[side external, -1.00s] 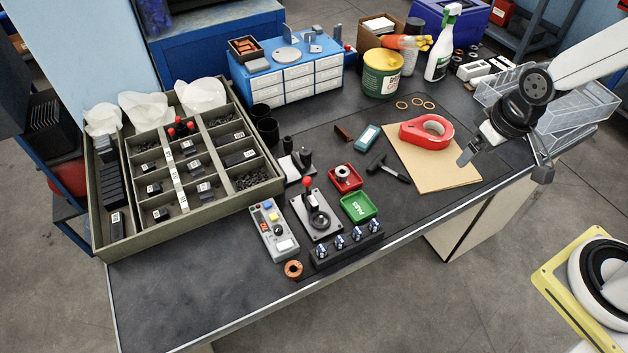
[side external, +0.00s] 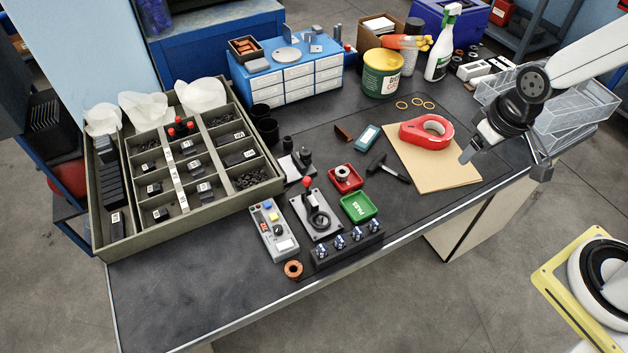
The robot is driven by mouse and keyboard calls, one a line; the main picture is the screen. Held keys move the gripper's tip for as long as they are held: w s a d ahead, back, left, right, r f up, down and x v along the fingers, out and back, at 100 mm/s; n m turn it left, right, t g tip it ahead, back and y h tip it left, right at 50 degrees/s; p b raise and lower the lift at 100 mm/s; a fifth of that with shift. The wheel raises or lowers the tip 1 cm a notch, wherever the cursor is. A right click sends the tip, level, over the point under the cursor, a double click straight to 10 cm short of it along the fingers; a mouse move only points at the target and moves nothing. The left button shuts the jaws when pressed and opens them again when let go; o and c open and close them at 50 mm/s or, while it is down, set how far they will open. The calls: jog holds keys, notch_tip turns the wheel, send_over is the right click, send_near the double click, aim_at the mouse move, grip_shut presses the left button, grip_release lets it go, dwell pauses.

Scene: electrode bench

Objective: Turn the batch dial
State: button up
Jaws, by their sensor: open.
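A grey control box (side external: 272,231) with coloured buttons and a small black knob lies near the front edge of the bench. To its right, a black block (side external: 347,245) carries several small blue-and-white knobs in a row. I cannot tell which of these is the batch dial; any marks are too small to read. My gripper (side external: 504,163) is at the right, above the bench's right part near the tan board. Its two fingers are spread wide and nothing is between them. It is well apart from the control box and the knobs.
A red-knobbed lever fixture (side external: 316,216) stands between control box and block. Red (side external: 346,179) and green (side external: 358,207) trays, a hammer (side external: 389,169) and a red tape roll (side external: 426,132) lie toward my gripper. A copper ring (side external: 293,269) sits in front. The front-left bench top is clear.

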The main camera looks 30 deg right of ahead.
jog(key=w+a+f+n, duration=0.1)
jog(key=w+a+n, duration=0.6)
jog(key=w+n, duration=0.1)
jog(key=n+g, duration=0.3)
jog(key=n, duration=1.8)
send_near(278, 229)
jog(key=shift+d+f, duration=0.4)
jog(key=shift+d, duration=0.1)
jog(key=shift+s+a+f+n, duration=0.1)
jog(key=shift+a+f+n, duration=0.2)
jog(key=shift+a+n, duration=0.25)
jog(key=shift+f, duration=0.1)
jog(key=shift+f, duration=3.8)
